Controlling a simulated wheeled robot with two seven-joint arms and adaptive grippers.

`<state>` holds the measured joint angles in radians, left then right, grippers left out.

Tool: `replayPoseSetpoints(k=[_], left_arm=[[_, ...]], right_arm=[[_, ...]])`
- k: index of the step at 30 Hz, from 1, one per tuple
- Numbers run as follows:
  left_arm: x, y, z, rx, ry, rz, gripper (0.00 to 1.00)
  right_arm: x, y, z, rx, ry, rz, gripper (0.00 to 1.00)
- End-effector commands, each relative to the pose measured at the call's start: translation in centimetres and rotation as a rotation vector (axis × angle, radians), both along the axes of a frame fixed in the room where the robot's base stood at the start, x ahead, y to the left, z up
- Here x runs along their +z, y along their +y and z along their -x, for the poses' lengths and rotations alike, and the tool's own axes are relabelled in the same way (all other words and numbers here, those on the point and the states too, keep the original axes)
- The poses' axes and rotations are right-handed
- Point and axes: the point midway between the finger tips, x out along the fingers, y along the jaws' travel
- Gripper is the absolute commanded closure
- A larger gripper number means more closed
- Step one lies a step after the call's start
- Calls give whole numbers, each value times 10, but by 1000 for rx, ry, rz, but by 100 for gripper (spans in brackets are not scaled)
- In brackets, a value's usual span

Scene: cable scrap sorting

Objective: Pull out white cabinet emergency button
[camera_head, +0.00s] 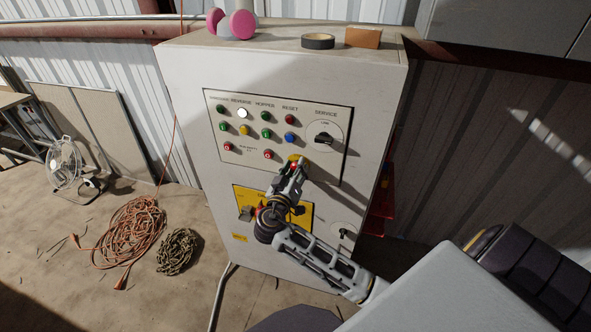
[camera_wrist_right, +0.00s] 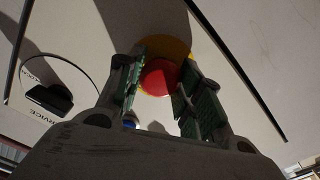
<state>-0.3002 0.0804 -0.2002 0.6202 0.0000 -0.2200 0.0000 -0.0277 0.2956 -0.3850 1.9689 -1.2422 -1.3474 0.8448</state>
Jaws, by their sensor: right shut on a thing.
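The white cabinet (camera_head: 190,110) stands upright in the middle of the head view, with a control panel (camera_head: 222,160) on its front. The emergency button is a red mushroom head (camera_wrist_right: 160,77) on a yellow surround (camera_wrist_right: 178,48) in the right wrist view. My right gripper (camera_head: 295,166) is at the button. In the wrist view its fingers (camera_wrist_right: 158,97) stand on both sides of the red head, shut on it. My left gripper is not in view.
Small coloured buttons and a black service selector (camera_head: 323,139) sit close to the gripper. A yellow switch plate (camera_head: 243,195) is below. Tape (camera_head: 318,41) and an orange block (camera_head: 363,37) lie on top. An orange cable coil (camera_head: 130,230) and a chain (camera_head: 177,251) lie on the floor.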

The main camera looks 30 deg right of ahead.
Motion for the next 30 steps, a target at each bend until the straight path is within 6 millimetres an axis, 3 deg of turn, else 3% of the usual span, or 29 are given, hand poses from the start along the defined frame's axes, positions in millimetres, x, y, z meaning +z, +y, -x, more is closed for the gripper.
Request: replayPoseSetpoints(k=[15,26,27,30], left_arm=[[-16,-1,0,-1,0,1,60],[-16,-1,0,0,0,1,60],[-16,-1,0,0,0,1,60],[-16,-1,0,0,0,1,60]], right_arm=[[-3,12,10,1,1,-1,100],[-2,14,11,1,4,-2,100],[-2,14,11,1,4,-2,62],[-2,13,11,1,3,-2,49]])
